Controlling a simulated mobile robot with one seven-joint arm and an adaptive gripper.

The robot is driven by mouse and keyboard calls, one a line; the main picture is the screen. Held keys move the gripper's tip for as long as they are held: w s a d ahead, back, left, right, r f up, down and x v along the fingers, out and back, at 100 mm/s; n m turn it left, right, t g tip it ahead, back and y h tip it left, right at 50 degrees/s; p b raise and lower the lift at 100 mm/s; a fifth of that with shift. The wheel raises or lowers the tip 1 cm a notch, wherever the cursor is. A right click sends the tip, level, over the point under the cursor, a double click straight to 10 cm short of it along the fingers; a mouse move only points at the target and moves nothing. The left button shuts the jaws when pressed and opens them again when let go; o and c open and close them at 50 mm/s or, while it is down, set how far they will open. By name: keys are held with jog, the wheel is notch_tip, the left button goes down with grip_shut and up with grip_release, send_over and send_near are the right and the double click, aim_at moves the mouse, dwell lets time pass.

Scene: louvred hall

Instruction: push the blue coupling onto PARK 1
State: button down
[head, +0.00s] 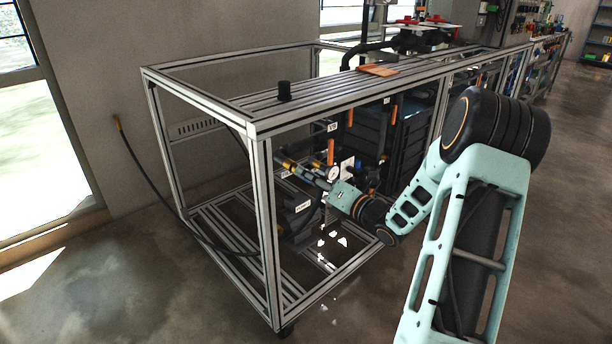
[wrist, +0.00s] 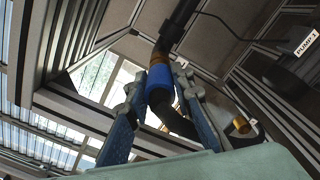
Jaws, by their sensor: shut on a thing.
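In the wrist view the blue coupling (wrist: 160,84) sits between the two fingers of my gripper (wrist: 158,88), which is shut on it. A brass-coloured ring shows at its far end, and a black hose or pipe (wrist: 179,22) lies in line beyond it. I cannot tell whether they are joined. In the head view my gripper (head: 312,176) reaches inside the frame of the bench, near small brass fittings (head: 287,163). The blue coupling is not clear there. No label reading PARK 1 is legible in either view.
A pump (head: 299,222) labelled PUMP 1 sits low in the aluminium frame (head: 262,200). A gauge (head: 333,174) and orange handles (head: 331,151) are close to my gripper. A brass fitting (wrist: 241,125) lies right of the fingers.

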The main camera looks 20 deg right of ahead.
jog(key=v, duration=0.6)
jog(key=shift+b, duration=0.45)
